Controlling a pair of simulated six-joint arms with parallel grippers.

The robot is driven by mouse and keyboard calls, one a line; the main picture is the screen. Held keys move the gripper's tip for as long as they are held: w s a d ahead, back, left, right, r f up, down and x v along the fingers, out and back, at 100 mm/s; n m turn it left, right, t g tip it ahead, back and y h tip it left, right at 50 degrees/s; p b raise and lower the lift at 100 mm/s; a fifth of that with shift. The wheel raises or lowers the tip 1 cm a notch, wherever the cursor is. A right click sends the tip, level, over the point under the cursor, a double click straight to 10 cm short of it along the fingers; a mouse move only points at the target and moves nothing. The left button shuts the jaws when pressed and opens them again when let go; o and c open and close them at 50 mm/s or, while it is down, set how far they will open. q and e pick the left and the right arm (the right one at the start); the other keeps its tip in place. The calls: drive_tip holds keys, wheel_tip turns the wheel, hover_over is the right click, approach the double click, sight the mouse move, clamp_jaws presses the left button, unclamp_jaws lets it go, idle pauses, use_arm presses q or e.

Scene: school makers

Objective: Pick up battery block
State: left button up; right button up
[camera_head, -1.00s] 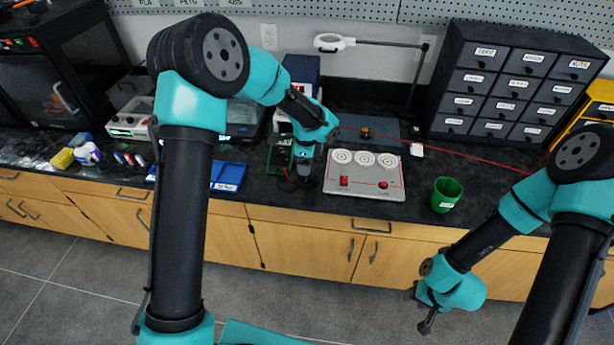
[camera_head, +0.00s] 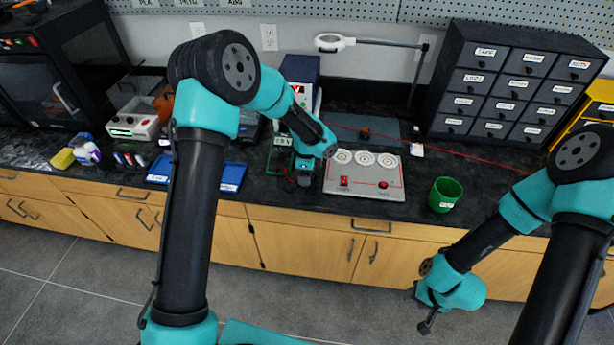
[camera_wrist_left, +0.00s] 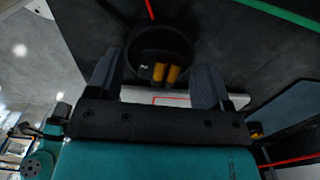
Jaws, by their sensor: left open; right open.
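A dark, rounded block holding two yellow-orange cylinders, which looks like the battery block (camera_wrist_left: 150,45), shows in the left wrist view. It lies between the two spread fingers of my left gripper (camera_wrist_left: 155,82). I cannot tell whether either finger touches it. In the head view my left gripper (camera_head: 303,180) points down at the dark counter, left of the grey board, and its wrist hides most of what is under it. My right gripper (camera_head: 428,322) hangs open and empty in front of the cabinets, below the counter.
A grey board (camera_head: 365,192) with three white discs stands right of the left gripper. A green cup (camera_head: 445,193) is farther right. Blue trays (camera_head: 232,176) lie left. A green-framed item (camera_head: 279,158) stands close beside the left wrist. A drawer cabinet (camera_head: 510,85) stands back right.

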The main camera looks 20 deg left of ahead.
use_arm(q)
drive_tip(key=shift+c, duration=0.5)
drive_tip(key=c, duration=1)
drive_tip(key=shift+r, duration=0.15)
drive_tip(key=shift+r, duration=1.45)
drive_tip(key=shift+s+r, duration=0.2)
drive_tip(key=shift+r, duration=0.1)
drive_tip(key=s+d, duration=0.1)
drive_tip(key=s, duration=0.4)
drive_tip(key=s+d+r, duration=0.1)
drive_tip(key=s+d, duration=0.1)
drive_tip(key=s, duration=0.3)
drive_tip(key=s+d, duration=0.1)
drive_tip(key=s, duration=0.4)
drive_tip(key=shift+d+r, duration=0.15)
drive_tip(key=shift+d, duration=0.05)
